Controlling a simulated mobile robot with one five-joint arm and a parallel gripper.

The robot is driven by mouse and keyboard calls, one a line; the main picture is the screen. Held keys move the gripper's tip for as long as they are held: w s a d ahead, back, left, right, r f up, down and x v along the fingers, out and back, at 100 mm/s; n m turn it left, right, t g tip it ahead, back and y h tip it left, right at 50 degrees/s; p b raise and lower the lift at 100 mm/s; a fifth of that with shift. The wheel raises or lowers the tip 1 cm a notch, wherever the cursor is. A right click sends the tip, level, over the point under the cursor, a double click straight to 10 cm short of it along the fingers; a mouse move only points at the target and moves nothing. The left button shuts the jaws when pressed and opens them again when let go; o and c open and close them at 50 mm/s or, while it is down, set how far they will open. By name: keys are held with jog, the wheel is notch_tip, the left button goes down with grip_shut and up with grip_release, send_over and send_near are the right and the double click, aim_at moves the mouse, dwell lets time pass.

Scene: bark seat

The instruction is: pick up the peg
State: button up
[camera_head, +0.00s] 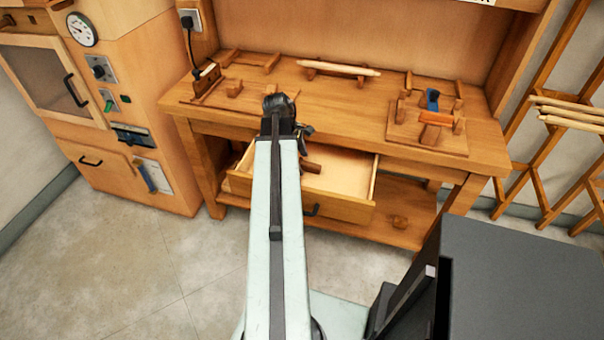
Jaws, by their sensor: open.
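A short dark-brown wooden piece (312,167), which looks like the peg, lies in the open drawer (345,209) of the workbench. Its left end is partly hidden by my arm. My gripper (304,146) is a small dark shape at the far end of my pale arm, just above the drawer opening and close to the brown piece in the picture. The gripper is open, with nothing seen in it. Its fingers are small and partly hidden behind the arm, and I cannot tell the exact gap to the piece.
The workbench top (340,115) overhangs the drawer at the back. It carries wooden fixtures, a pale rod (338,68) and an orange block (436,118). A cabinet (130,100) stands left, a rod rack (565,110) right.

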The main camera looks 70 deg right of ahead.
aim_at(301, 161)
jog(key=shift+d+f, duration=0.1)
jog(key=shift+f, duration=0.55)
jog(key=shift+r, duration=0.2)
grip_shut()
notch_tip(301, 161, up, 10)
jog(key=p, duration=1)
jog(key=shift+s, duration=0.15)
